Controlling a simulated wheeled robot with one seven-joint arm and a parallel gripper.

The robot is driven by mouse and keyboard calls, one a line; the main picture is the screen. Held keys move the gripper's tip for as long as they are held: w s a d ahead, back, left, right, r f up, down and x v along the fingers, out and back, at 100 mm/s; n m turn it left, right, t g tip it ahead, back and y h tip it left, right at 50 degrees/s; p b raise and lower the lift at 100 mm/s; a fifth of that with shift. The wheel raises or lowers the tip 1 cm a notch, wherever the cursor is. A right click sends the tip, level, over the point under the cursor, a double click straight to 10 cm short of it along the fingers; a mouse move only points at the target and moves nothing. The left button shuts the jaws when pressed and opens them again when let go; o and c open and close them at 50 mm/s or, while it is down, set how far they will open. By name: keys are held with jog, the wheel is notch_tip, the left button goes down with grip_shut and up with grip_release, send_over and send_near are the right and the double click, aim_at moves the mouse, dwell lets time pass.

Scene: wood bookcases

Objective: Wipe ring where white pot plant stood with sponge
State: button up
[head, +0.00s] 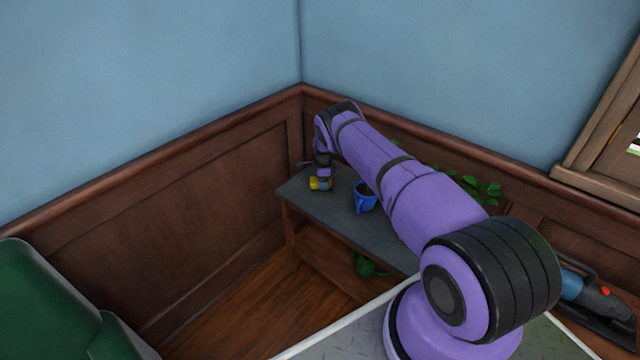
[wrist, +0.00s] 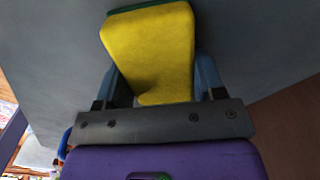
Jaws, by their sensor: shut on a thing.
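A yellow sponge with a green layer along one edge (wrist: 150,50) is held between the two blue fingers of my gripper (wrist: 155,80) in the wrist view. In the head view the sponge (head: 319,184) shows small below my gripper (head: 322,174), at the left end of a dark grey shelf top (head: 335,205). The sponge is at or just above the surface; I cannot tell if it touches. No ring shows in either view. No white pot shows; my arm hides part of the shelf top.
A blue mug (head: 365,198) stands on the shelf top, right of the sponge. Green leaves (head: 482,188) show behind my arm, and more leaves (head: 368,265) lower down. Wood-panelled walls close the corner. A handheld tool (head: 597,295) lies at right, a green chair (head: 45,305) at left.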

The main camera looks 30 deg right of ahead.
aim_at(318, 195)
jog(key=shift+w+d, duration=0.2)
jog(key=shift+d, duration=0.4)
jog(key=shift+w+d, duration=0.2)
jog(key=shift+d, duration=0.4)
jog(key=shift+s+d+r, duration=0.1)
jog(key=shift+s+d, duration=0.1)
jog(key=shift+s, duration=0.3)
jog(key=shift+s+d, duration=0.15)
jog(key=shift+s, duration=0.35)
jog(key=shift+s+a+f, duration=0.1)
jog(key=shift+s+a, duration=0.15)
jog(key=shift+a, duration=0.4)
jog(key=shift+s+a+f, duration=0.1)
jog(key=shift+s+a, duration=0.15)
jog(key=shift+a, duration=0.4)
jog(key=shift+s+a, duration=0.25)
jog(key=shift+a, duration=0.4)
jog(key=shift+s+a+r, duration=0.1)
jog(key=shift+s+a, duration=0.1)
jog(key=shift+a, duration=0.4)
jog(key=shift+s+a, duration=0.25)
jog(key=shift+a, duration=0.4)
jog(key=shift+s+a+r, duration=0.1)
jog(key=shift+s+a, duration=0.1)
jog(key=shift+a, duration=0.4)
jog(key=shift+r, duration=2.95)
jog(key=shift+r, duration=1.5)
